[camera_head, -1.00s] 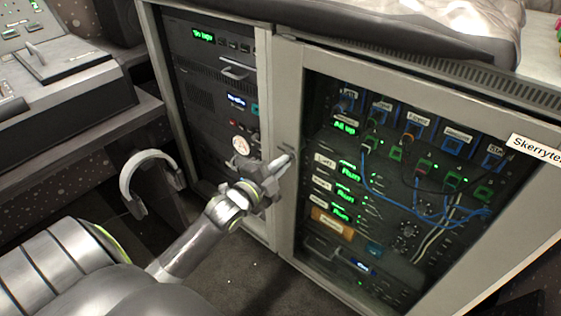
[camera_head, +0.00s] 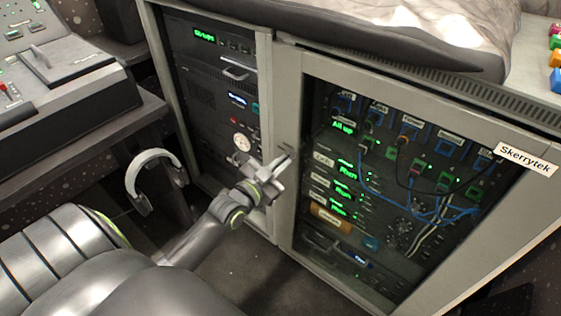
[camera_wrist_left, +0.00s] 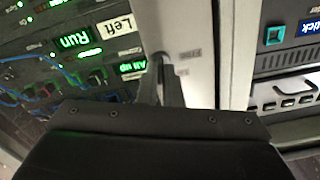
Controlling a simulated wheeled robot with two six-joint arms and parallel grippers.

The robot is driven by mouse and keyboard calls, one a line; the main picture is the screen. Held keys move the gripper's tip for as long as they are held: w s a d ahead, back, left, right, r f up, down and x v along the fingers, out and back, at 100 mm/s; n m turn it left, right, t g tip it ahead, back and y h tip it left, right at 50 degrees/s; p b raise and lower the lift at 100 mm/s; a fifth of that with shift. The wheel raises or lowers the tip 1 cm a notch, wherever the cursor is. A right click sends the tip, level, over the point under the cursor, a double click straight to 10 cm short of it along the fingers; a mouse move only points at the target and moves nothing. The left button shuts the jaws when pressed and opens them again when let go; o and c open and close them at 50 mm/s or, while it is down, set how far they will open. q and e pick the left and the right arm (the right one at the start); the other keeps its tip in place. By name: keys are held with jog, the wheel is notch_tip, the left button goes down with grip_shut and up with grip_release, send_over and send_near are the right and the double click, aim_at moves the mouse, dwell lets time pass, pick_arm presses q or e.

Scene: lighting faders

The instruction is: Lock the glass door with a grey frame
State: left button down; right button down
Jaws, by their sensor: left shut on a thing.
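The glass door with a grey frame (camera_head: 287,110) is on the right cabinet in the head view and looks shut. Its left upright also fills the middle of the left wrist view (camera_wrist_left: 187,25). My left gripper (camera_head: 283,158) reaches this upright from the lower left. In the left wrist view its fingers (camera_wrist_left: 168,88) are shut on a small dark latch (camera_wrist_left: 158,62), mostly hidden between them. Small markings beside the latch are too blurred to read. My right gripper is not in view.
Lit rack units and blue cables (camera_head: 375,190) show behind the glass. A second rack (camera_head: 215,90) stands to the left. Headphones (camera_head: 150,165) hang under a console desk (camera_head: 70,140). Dark floor lies below.

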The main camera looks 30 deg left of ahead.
pick_arm(q)
jog(key=n, duration=0.3)
jog(key=shift+p, duration=0.3)
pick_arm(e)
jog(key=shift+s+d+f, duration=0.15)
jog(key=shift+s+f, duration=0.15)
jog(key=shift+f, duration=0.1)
pick_arm(q)
jog(key=shift+n, duration=0.5)
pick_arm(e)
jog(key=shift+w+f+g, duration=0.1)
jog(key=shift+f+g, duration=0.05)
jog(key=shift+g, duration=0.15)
pick_arm(q)
jog(key=c, duration=1.6)
grip_release()
